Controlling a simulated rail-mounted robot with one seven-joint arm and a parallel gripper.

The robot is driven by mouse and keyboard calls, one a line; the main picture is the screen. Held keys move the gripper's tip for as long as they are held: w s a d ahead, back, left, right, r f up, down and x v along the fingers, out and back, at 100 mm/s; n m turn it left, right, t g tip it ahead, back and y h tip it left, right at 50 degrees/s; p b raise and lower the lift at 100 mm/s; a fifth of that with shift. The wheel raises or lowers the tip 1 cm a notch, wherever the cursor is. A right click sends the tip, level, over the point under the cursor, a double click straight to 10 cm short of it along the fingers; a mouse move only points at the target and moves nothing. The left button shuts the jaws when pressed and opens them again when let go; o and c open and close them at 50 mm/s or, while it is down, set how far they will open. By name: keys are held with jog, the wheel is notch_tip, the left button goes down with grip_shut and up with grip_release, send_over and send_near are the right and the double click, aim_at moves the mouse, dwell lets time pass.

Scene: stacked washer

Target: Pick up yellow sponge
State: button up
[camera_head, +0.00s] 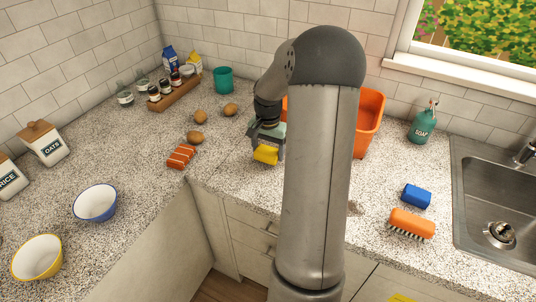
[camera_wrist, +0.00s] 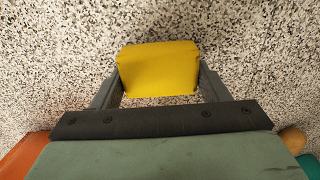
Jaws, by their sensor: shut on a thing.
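The yellow sponge (camera_head: 265,154) is between the two fingers of my gripper (camera_head: 267,148), near the inner corner of the counter. In the wrist view the yellow sponge (camera_wrist: 158,70) fills the gap between the fingers of my gripper (camera_wrist: 158,88), with one finger against each side. My gripper is shut on it. Speckled countertop shows around the sponge; I cannot tell whether the sponge touches it or is slightly above it.
An orange bin (camera_head: 370,115) stands behind my arm, partly hidden. A blue sponge (camera_head: 416,196), an orange brush (camera_head: 412,223) and the sink (camera_head: 500,200) are at right. Bowls (camera_head: 95,203) stand at left.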

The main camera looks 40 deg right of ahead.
jog(key=s+r+b, duration=0.3)
jog(key=s+r, duration=0.8)
jog(key=s, duration=0.3)
jog(key=shift+d, duration=0.2)
jog(key=shift+o, duration=0.3)
